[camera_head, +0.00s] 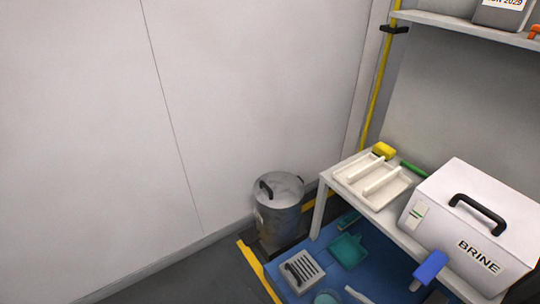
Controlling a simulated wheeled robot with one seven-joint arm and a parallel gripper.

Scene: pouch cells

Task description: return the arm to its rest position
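No part of my arm or my gripper can be made out in the head view, so the arm's pose and the gripper's opening are hidden from me. The view looks down on a room corner with a white bench (323,198) at the right.
On the bench are a white divided tray (376,180) and a white box marked BRINE (452,228). A lidded metal bin (279,208) stands by the wall. A blue mat (318,247) holds a grey slotted item (299,272) and a teal dustpan (349,251). A shelf (450,24) hangs above.

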